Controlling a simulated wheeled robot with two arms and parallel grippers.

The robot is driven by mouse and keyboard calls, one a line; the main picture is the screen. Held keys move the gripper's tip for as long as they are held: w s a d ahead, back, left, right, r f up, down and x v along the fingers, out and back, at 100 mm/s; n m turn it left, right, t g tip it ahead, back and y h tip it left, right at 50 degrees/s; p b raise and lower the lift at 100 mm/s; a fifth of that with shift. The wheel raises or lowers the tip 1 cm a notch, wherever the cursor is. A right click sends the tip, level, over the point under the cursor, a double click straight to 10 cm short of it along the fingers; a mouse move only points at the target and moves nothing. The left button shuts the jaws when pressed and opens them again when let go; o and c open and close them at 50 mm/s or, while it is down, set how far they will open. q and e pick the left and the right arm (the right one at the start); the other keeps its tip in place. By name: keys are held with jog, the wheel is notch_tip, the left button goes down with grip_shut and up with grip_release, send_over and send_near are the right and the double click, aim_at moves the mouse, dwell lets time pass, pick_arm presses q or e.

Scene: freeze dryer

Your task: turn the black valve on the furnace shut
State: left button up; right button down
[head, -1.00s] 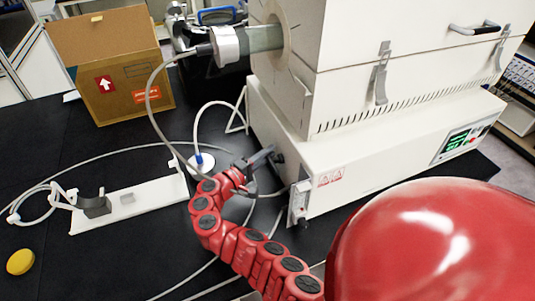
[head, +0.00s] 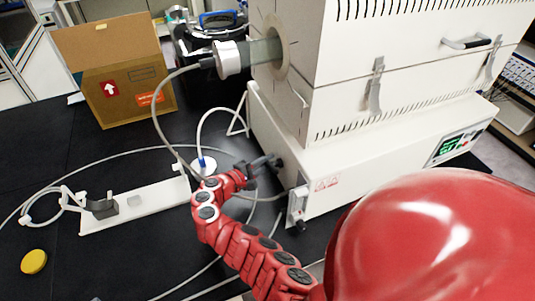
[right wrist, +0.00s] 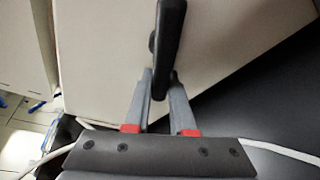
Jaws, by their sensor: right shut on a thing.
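The white furnace (head: 335,165) stands on the black table at the right of the head view. The black valve (head: 279,162) is on the left end of its lower housing and is small there, partly hidden by my gripper. In the right wrist view the valve's black handle (right wrist: 169,42) stands out against the pale housing. My right gripper (head: 262,165) is at the valve, and in the right wrist view its two grey fingers (right wrist: 162,98) are shut on the lower end of the handle, one on each side. My left gripper is not in view.
A cardboard box (head: 120,75) stands at the back left. A white plate (head: 135,205) with a black clamp and a yellow disc (head: 34,262) lie at the left. Hoses and cables run across the table around my arm. The front left of the table is mostly clear.

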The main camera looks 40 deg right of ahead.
aim_at(282, 172)
jog(key=n+p, duration=0.1)
jog(key=n+g+y+p, duration=0.1)
jog(key=shift+s+f+n+p, duration=0.2)
jog(key=shift+s+n+p, duration=0.15)
jog(key=shift+n+p, duration=0.05)
jog(key=shift+s+a+f+n+g+y+p, duration=0.15)
jog(key=shift+f+n+g+p, duration=0.15)
jog(key=shift+n, duration=0.2)
jog(key=shift+s+f+n+g+y+p, duration=0.15)
jog(key=shift+n+g+p, duration=0.05)
jog(key=shift+n+g, duration=0.25)
jog(key=shift+s+f+n+g+y, duration=0.25)
jog(key=shift+s+n+g+y, duration=0.15)
jog(key=shift+n, duration=0.55)
jog(key=shift+s+a+n+g+b, duration=0.1)
jog(key=shift+s+n+g+b, duration=0.15)
jog(key=shift+n+g, duration=0.3)
jog(key=shift+s+a+n+g+b, duration=0.15)
jog(key=shift+n+g+b, duration=0.2)
jog(key=shift+n, duration=0.3)
jog(key=shift+d, duration=0.1)
jog(key=c, duration=0.8)
grip_release()
jog(key=shift+o, duration=0.2)
